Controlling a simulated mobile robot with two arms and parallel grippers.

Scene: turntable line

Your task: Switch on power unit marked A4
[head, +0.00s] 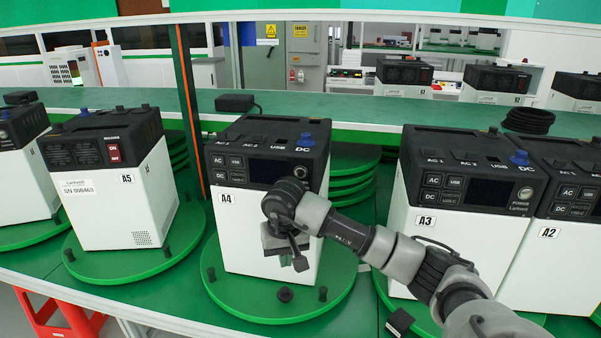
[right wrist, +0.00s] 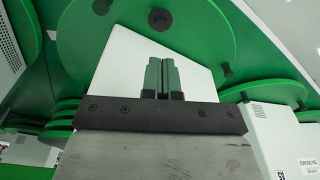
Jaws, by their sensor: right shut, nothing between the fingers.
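The power unit marked A4 (head: 240,238) is a white box with a black top section, upright on a round green turntable (head: 225,295). Its front panel has AC, DC, USB and USB-C buttons (head: 226,168) at the left and a dark display (head: 268,172) beside them. My right gripper (head: 286,255) is in front of the unit's white lower face, below the panel, and hides part of it. In the right wrist view its fingers (right wrist: 163,76) are together and empty, with a white face (right wrist: 120,62) behind them. I cannot tell whether they touch it. My left gripper is not in view.
Unit A5 (head: 105,205) stands to the left with a red switch on the side shown. Units A3 (head: 425,240) and A2 (head: 560,235) stand close on the right. Black pegs (head: 284,294) rise from the turntable. A green shelf with a black cable coil (head: 528,120) runs behind.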

